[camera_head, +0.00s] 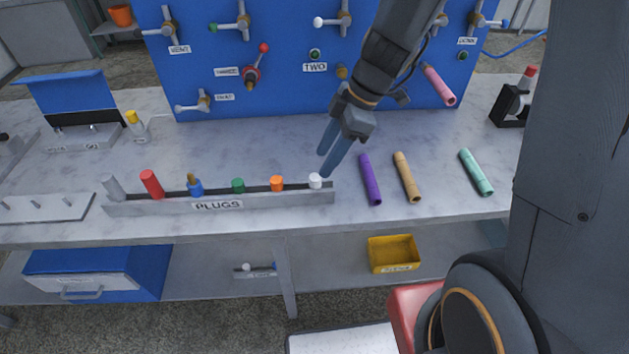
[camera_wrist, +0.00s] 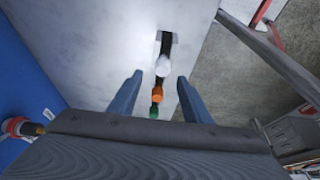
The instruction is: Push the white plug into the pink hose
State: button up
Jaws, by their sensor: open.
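The white plug (camera_head: 315,181) stands at the right end of the plug rack (camera_head: 150,209) labelled PLUGS. The pink hose (camera_head: 438,85) hangs from the blue panel at the right, its free end pointing down. My gripper (camera_head: 324,165) is open and empty, its blue fingers pointing down just above and beside the white plug. In the wrist view the white plug (camera_wrist: 163,66) lies ahead of the gap between the open fingers (camera_wrist: 155,78), and I see no contact.
Orange (camera_head: 277,183), green (camera_head: 238,185), blue, red and grey plugs share the rack. Purple (camera_head: 370,180), tan (camera_head: 407,177) and teal (camera_head: 476,172) hoses lie on the table (camera_head: 270,150) to the right. The blue panel (camera_head: 290,85) with several valves stands behind.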

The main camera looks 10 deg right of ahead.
aim_at(316, 177)
jog(key=shift+s+p+x, duration=0.15)
jog(key=shift+p+x, duration=0.3)
jog(key=shift+x, duration=0.85)
jog(key=shift+s+p+x, duration=0.15)
jog(key=shift+p+x, duration=0.25)
jog(key=shift+x, duration=0.95)
grip_shut()
